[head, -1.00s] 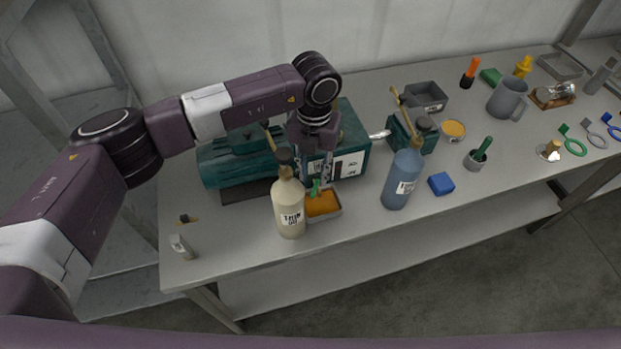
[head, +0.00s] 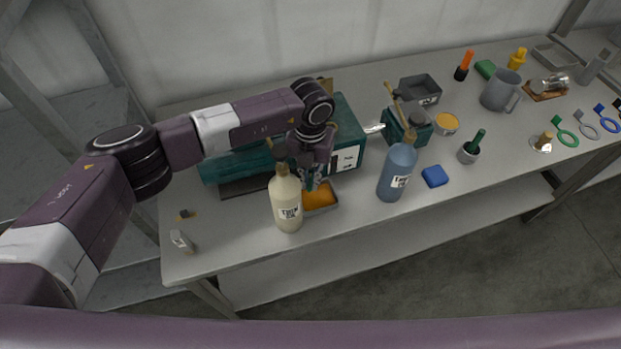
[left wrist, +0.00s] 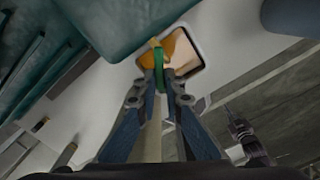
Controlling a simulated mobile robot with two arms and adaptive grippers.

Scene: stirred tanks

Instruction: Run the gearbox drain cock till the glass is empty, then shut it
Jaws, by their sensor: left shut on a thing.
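The teal gearbox (head: 348,120) stands at the back left of the bench, partly behind my left arm. My left gripper (head: 311,185) is low at its front. In the left wrist view its fingertips (left wrist: 163,84) are shut on the green handle (left wrist: 160,68) of the drain cock, with a bit of brass (left wrist: 155,43) beyond. A small tray (head: 332,205) with orange contents sits below the cock; it also shows in the left wrist view (left wrist: 199,50). I cannot make out the glass or its level, nor any stream.
A cream bottle (head: 286,205) stands close in front of my left gripper, left of the tray. A blue bottle (head: 397,175) stands to the right, near a blue block (head: 434,176). A small teal unit (head: 405,128) is behind it. The bench's front left is mostly clear.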

